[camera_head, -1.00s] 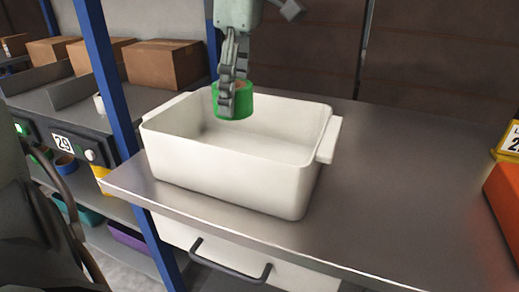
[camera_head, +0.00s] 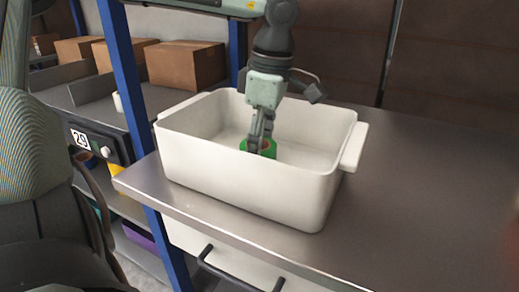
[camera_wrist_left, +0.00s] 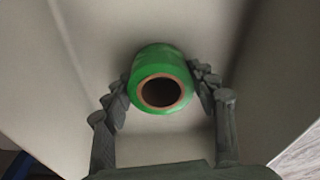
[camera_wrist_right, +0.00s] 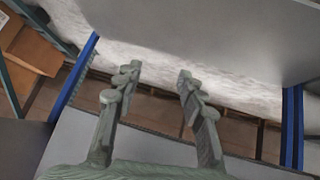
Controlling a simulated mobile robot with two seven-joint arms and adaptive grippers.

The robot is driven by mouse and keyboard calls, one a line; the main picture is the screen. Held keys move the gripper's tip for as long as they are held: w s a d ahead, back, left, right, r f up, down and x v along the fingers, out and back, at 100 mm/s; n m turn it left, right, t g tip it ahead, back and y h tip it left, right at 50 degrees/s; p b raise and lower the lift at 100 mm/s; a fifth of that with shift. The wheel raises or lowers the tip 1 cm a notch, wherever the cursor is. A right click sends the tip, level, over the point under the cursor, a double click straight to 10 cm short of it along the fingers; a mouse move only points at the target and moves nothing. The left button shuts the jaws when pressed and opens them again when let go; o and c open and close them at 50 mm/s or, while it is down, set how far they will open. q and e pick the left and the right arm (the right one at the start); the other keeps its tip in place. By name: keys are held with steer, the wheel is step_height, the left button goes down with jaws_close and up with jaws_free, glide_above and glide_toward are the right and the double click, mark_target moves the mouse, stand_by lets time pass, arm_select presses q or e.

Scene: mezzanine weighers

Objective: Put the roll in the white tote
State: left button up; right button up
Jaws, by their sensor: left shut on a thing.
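The green roll (camera_head: 271,148) is inside the white tote (camera_head: 245,180), low behind its front wall. My left gripper (camera_head: 262,143) reaches down into the tote and is shut on the roll. In the left wrist view the roll (camera_wrist_left: 160,72) sits between both fingers, its brown core facing the camera, with pale tote walls around it. I cannot tell whether the roll touches the tote floor. My right gripper (camera_wrist_right: 155,90) is open and empty in the right wrist view. It is not clearly in the head view.
The tote stands on a grey metal table (camera_head: 430,200) with free room to its right. A blue post (camera_head: 125,75) rises at the left. Cardboard boxes (camera_head: 185,64) sit on the shelf behind it. A drawer handle (camera_head: 240,275) is below the table edge.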

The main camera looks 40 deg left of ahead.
mark_target(268, 145)
arm_select(q)
steer(key=o, duration=1.2)
arm_select(e)
steer(key=shift+w+a+r, duration=0.3)
steer(key=shift+w+a, duration=0.05)
steer(key=shift+a, duration=0.05)
steer(key=shift+s+d, duration=0.1)
arm_select(q)
steer(key=r, duration=0.4)
steer(key=d+r, duration=0.1)
steer(key=r, duration=0.3)
steer(key=r+p, duration=0.1)
steer(key=r, duration=0.3)
steer(key=shift+w+d, duration=0.2)
steer(key=shift+w, duration=0.2)
arm_select(e)
steer(key=s+d+f+g+h, duration=0.1)
steer(key=s+d+f+g, duration=0.2)
steer(key=s+d, duration=0.2)
steer(key=shift+s+m+h, duration=0.3)
steer(key=shift+s+m, duration=0.05)
steer(key=shift+m, duration=0.05)
